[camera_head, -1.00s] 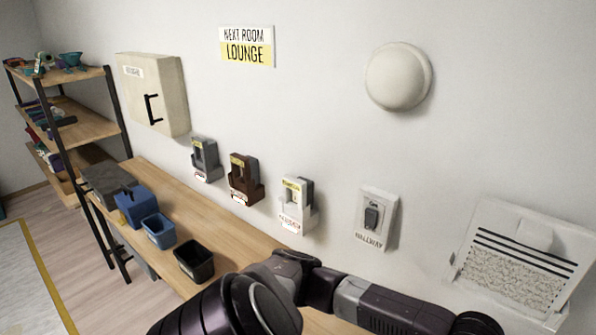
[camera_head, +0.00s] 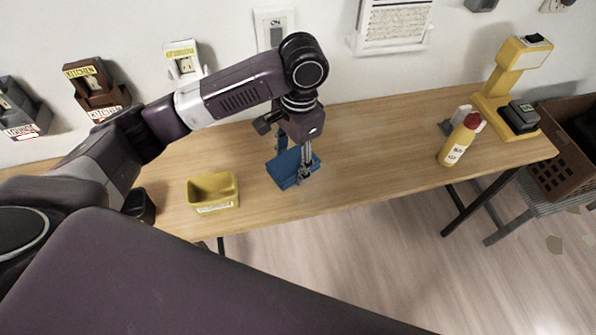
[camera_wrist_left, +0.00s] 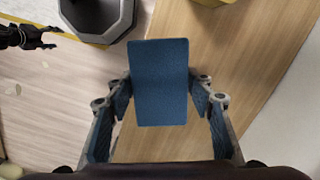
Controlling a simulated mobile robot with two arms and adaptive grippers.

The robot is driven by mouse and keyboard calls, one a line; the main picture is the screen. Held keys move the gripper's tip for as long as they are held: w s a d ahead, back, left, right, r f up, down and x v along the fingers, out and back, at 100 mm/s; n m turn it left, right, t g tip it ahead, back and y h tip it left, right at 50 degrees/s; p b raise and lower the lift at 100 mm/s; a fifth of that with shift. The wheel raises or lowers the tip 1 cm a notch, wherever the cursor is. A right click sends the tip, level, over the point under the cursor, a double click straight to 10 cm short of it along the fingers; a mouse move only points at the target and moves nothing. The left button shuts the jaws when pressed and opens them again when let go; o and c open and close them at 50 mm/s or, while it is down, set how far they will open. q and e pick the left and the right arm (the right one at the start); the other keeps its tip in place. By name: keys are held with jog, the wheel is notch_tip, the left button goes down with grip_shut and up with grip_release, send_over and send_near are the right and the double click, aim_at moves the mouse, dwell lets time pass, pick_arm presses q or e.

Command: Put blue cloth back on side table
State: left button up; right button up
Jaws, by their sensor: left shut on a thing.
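My left gripper (camera_head: 305,174) points down over the wooden table (camera_head: 390,135) and is shut on the blue cloth (camera_head: 285,168). In the left wrist view the cloth (camera_wrist_left: 158,82) is a flat blue rectangle between the two fingertips of the gripper (camera_wrist_left: 160,100). Wood shows beyond the cloth's edges. I cannot tell whether the cloth touches the tabletop. A dark jointed part (camera_wrist_left: 25,38) at the upper left of the wrist view looks like my right gripper; its jaws are too small to read.
A yellow tray (camera_head: 213,190) stands left of the cloth. A yellow-red bottle (camera_head: 460,139) and a yellow device (camera_head: 517,65) stand on the right part of the table. A brown crate (camera_head: 567,150) is beyond the right end. The table's middle right is clear.

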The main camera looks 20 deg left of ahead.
pick_arm(q)
jog(key=w+d+r+m, duration=0.2)
jog(key=w+r+m, duration=0.2)
jog(key=w+r, duration=0.2)
send_over(305, 184)
jog(key=shift+y, duration=0.3)
jog(key=f, duration=1.5)
jog(key=shift+d+f, duration=0.2)
jog(key=shift+w+f, duration=0.1)
jog(key=shift+f, duration=0.2)
notch_tip(305, 184, down, 3)
jog(key=shift+r+p, duration=0.1)
jog(key=shift+p, duration=0.85)
jog(key=shift+f, duration=0.5)
pick_arm(e)
jog(key=shift+w+d+r, duration=0.4)
jog(key=shift+w+r, duration=0.2)
jog(key=shift+r, duration=0.25)
pick_arm(q)
jog(key=shift+f, duration=0.1)
